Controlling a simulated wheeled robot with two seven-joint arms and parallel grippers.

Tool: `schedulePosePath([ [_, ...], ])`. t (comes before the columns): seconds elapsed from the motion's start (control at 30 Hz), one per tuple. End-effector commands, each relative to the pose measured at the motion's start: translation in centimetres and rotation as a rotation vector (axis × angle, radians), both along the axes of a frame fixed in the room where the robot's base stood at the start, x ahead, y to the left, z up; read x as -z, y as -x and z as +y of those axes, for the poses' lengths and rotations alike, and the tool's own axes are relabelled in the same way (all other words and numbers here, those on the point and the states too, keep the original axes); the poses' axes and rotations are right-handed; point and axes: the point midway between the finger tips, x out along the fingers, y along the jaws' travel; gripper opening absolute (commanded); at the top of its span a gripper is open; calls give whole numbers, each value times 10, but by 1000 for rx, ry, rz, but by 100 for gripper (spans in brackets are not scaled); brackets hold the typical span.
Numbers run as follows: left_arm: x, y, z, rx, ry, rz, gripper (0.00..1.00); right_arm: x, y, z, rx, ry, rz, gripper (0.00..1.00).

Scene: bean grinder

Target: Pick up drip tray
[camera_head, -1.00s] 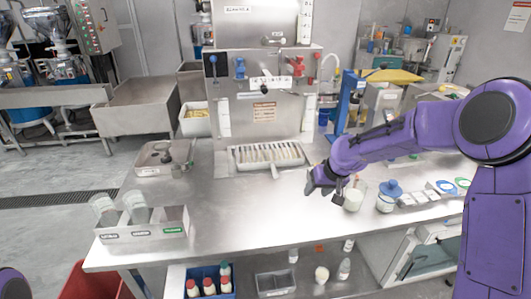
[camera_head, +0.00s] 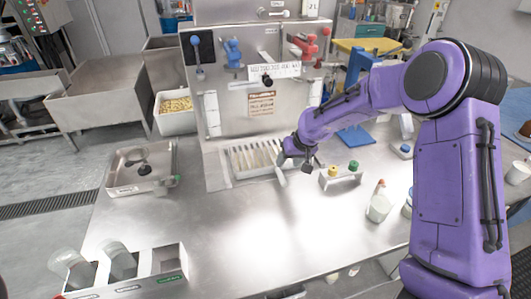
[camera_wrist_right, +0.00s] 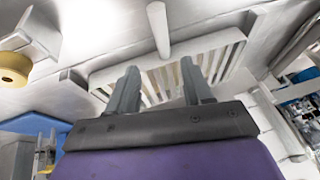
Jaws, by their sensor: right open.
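The drip tray (camera_head: 240,172) is a white, slotted tray at the foot of the steel machine. It also shows in the right wrist view (camera_wrist_right: 103,84), where a pale rod like a handle (camera_wrist_right: 158,30) sticks out from its edge. My right gripper (camera_head: 286,160) is open at the tray's right end and partly hides it. In the right wrist view its two fingers (camera_wrist_right: 158,76) point at the slots, spread apart with nothing held. I cannot tell whether they touch the tray. My left gripper is out of view.
The steel machine (camera_head: 212,125) rises behind the tray. A small rack with yellow and green caps (camera_head: 341,180) stands just right of my right gripper. A shallow metal tray (camera_head: 124,181) and a box with cups (camera_head: 167,266) are at left. The worktop's middle (camera_head: 225,225) is clear.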

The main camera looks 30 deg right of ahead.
Motion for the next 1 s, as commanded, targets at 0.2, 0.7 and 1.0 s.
schedulePosePath([
  [0.2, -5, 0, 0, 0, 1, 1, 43, 25, -13, 2, 1, 1, 3, 51],
  [0.7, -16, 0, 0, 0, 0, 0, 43, 67, -40, 13, -2, 1, 0, 51],
  [1.0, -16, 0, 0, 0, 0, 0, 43, 67, -39, 13, -2, 1, 0, 0],
])
